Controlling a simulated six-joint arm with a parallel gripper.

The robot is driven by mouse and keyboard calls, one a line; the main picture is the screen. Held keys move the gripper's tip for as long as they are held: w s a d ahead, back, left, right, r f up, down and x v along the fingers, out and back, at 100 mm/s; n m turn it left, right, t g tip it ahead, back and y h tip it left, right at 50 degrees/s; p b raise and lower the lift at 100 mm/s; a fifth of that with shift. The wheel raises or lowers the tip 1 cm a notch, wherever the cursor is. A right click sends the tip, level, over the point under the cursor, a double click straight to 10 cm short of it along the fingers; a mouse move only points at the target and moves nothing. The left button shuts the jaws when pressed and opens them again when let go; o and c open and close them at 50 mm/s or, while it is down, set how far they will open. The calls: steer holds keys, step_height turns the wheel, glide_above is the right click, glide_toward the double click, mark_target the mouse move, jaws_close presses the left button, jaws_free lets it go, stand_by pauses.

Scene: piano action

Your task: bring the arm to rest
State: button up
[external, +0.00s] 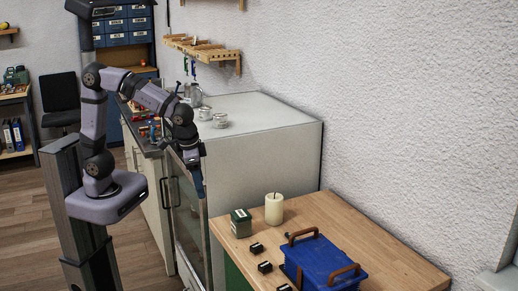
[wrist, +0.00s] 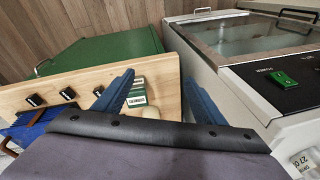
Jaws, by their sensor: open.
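My gripper (external: 197,185) hangs with its fingers pointing down in the external view, in front of the white cabinet and to the left of the wooden table. In the wrist view my gripper (wrist: 158,80) shows two blue fingers spread apart, with nothing held between them. A small green box (wrist: 136,95) shows close to the left finger in that view. My arm is bent, reaching out from its post and over toward the cabinet front.
The wooden table (external: 400,262) holds a blue crate (external: 325,262), a candle (external: 274,209), the green box (external: 241,223) and several small black blocks (external: 265,267). The white cabinet (external: 270,120) carries cups (external: 220,120). Floor (external: 140,250) beside my post is clear.

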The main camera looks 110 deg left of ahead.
steer(key=s+d+f+m+h, duration=0.2)
steer(key=s+d+f+m, duration=0.3)
steer(key=s+d+f, duration=0.4)
steer(key=shift+s+d+m+g, duration=0.35)
steer(key=shift+s+d, duration=0.25)
steer(key=shift+d, duration=0.65)
